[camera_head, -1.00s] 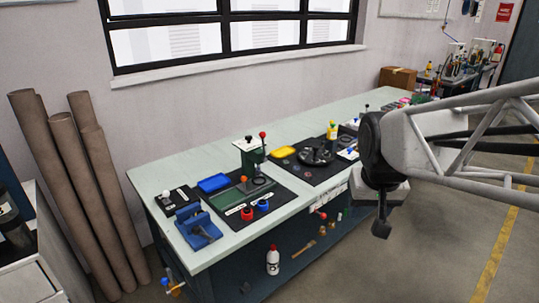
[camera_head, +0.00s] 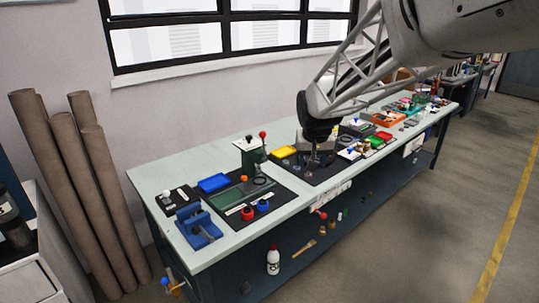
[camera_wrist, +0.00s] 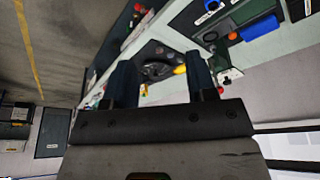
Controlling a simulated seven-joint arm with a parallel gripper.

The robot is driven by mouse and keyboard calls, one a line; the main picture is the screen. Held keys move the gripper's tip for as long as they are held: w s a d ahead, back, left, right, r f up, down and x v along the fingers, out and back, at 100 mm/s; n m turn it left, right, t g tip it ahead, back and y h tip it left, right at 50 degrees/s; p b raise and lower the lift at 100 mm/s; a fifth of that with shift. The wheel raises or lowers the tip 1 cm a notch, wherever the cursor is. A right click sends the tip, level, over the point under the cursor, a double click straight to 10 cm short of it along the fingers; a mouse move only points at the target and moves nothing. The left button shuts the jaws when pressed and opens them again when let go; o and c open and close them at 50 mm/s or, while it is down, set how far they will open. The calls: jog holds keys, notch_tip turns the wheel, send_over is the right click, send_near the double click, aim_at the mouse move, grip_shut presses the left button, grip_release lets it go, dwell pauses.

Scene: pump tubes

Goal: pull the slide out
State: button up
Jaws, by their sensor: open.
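My gripper (camera_head: 319,160) hangs over the right-hand dark mat on the bench, to the right of the green fixture. In the wrist view its two fingers (camera_wrist: 160,82) are apart, with nothing held between them. A green fixture with a flat bed (camera_head: 240,194) and an orange knob (camera_head: 244,180) lies on the left-hand dark mat; the knob also shows in the wrist view (camera_wrist: 232,36). A green upright (camera_head: 252,160) with a white top and a red ball stands behind it. I cannot tell for sure which part is the slide.
Around the fixture are a blue vise (camera_head: 198,228), a blue tray (camera_head: 213,183), a red cup (camera_head: 247,213) and a blue cup (camera_head: 263,205). A yellow tray (camera_head: 284,152) lies near my gripper. Several items crowd the bench's right end.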

jog(key=w+a+f, duration=0.5)
jog(key=w+a, duration=0.1)
jog(key=w, duration=0.2)
jog(key=w+a+f, duration=0.4)
jog(key=w+a, duration=0.2)
jog(key=w, duration=0.2)
jog(key=n, duration=0.1)
send_over(244, 181)
jog(key=s+d, duration=0.1)
jog(key=s, duration=0.1)
jog(key=shift+t+y, duration=0.4)
notch_tip(244, 181, down, 14)
jog(key=shift+w+f, duration=0.1)
jog(key=shift+f, duration=0.05)
jog(key=shift+w+a+f, duration=0.2)
jog(key=shift+a+f, duration=0.15)
jog(key=shift+f, duration=0.15)
jog(key=shift+x, duration=3.75)
